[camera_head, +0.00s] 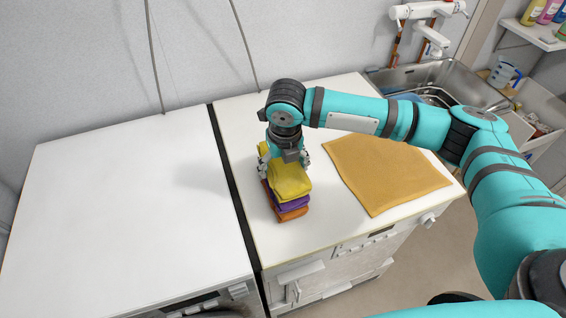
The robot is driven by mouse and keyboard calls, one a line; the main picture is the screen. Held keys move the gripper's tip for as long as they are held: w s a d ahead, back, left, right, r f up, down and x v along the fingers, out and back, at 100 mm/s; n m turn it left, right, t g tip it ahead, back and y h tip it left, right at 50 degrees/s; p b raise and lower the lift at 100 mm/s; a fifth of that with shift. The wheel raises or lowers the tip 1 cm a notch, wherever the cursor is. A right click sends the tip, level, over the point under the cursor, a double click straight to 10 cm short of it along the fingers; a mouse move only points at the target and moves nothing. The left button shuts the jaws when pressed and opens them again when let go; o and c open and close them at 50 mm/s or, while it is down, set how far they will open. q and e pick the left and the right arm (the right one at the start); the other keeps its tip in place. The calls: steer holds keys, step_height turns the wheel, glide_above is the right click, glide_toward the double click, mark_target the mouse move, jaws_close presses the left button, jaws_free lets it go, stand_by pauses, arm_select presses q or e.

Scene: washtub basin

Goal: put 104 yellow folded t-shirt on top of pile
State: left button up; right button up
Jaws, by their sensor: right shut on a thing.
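The yellow folded t-shirt (290,181) lies at the top of a small pile on the right-hand white appliance top. Under it show a purple folded cloth (294,200) and an orange folded cloth (294,212). My right gripper (284,164) points down over the pile and is shut on the yellow t-shirt, with fingers at its sides near the back. The yellow t-shirt looks in contact with the purple cloth, though the gripper hides its rear part. My left gripper is not in view.
A flat orange-yellow cloth (385,175) lies right of the pile. The left white top (125,210) is bare, with a dark gap (229,180) between the two tops. A metal sink (440,85) stands at the back right. My right arm spans above the cloth.

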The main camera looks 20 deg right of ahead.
mark_target(284, 167)
steer(key=shift+f, duration=0.1)
steer(key=o, duration=1.2)
steer(key=r, duration=0.4)
steer(key=s+r+b, duration=0.1)
steer(key=r, duration=0.7)
steer(key=shift+s+a+r, duration=0.1)
steer(key=shift+s+a, duration=0.05)
steer(key=shift+s, duration=0.25)
